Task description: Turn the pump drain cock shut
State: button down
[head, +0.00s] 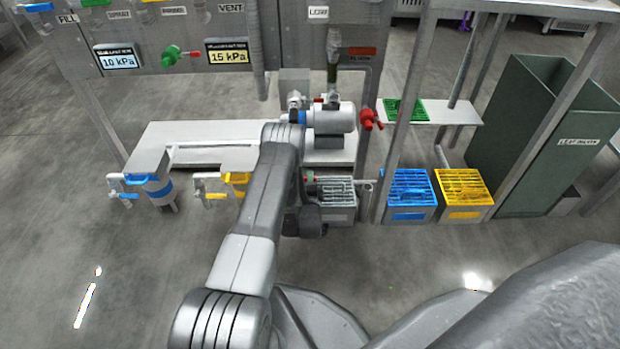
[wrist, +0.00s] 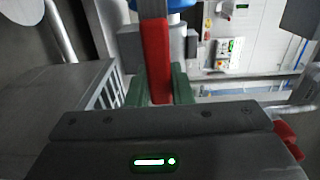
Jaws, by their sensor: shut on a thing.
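In the wrist view a red bar-like lever (wrist: 155,55) stands between the two greenish fingers of my gripper (wrist: 158,88). The fingers are shut on it from both sides. I take it to be the drain cock's handle; its valve body is not clear. In the head view my gripper (head: 306,215) is a dark shape below the pump (head: 332,118), at the left side of a grey grated box (head: 338,200). My arm hides the lever there, so its turn angle cannot be told.
A red valve handle (head: 370,118) sits right of the pump. Blue (head: 409,214) and yellow (head: 463,212) grated boxes stand right of a post. A tall green bin (head: 530,130) is at the right. Blue-handled (head: 124,195) and yellow-handled (head: 216,196) taps are at the left.

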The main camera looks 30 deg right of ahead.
jog(key=shift+f, duration=0.15)
dwell(0.3)
jog(key=c, duration=1.3)
grip_release()
jog(key=p+v, duration=0.4)
jog(key=v, duration=1)
jog(key=shift+d+p, duration=0.1)
jog(key=shift+p, duration=0.2)
jog(key=shift+w, duration=0.1)
jog(key=b+x, duration=0.4)
jog(key=x, duration=0.9)
jog(key=shift+w+d+b, duration=0.15)
jog(key=shift+w+b, duration=0.15)
jog(key=shift+w, duration=0.05)
